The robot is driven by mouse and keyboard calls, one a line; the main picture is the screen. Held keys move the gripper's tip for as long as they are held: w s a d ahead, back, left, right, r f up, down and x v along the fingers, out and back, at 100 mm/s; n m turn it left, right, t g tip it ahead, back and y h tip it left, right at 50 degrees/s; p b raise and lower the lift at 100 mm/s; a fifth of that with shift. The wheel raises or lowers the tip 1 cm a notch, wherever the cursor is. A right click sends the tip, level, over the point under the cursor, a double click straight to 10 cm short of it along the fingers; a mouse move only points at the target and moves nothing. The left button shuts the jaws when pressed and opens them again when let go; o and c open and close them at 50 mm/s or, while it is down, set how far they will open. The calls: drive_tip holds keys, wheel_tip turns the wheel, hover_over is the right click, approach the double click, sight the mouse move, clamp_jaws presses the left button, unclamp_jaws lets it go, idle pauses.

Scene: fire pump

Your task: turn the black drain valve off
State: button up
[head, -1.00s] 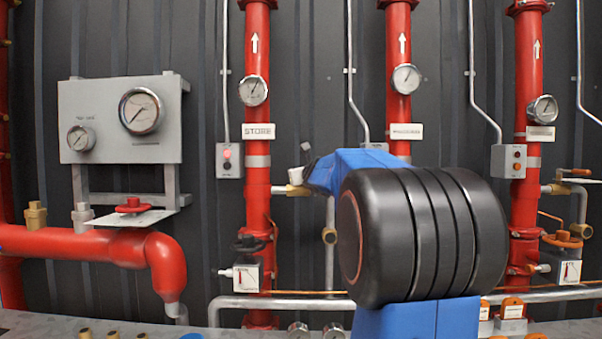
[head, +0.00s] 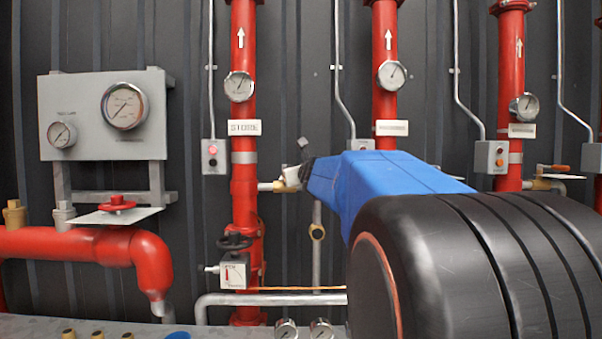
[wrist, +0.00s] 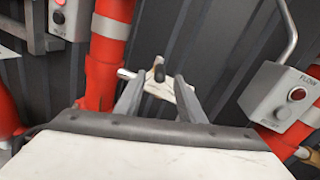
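The black drain valve sits on a short branch pipe right of the STORE riser. Its dark handle tip (head: 303,143) stands up just above my gripper (head: 306,170) in the head view, and its brass-coloured body (head: 281,186) is partly hidden by the gripper. In the wrist view the black handle (wrist: 158,73) shows end-on between and just beyond the two grey fingers of my gripper (wrist: 160,92). The fingers are apart, with a gap around the handle. I cannot tell whether either finger touches it.
The red STORE riser (head: 244,180) stands close left of the gripper. A black handwheel (head: 235,242) is lower on it. A grey FLOW switch box (wrist: 280,97) is to the right in the wrist view. A gauge panel (head: 85,120) is at far left.

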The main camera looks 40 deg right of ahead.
drive_tip(key=v, duration=0.6)
drive_tip(key=shift+s, duration=0.25)
drive_tip(key=shift+a, duration=0.15)
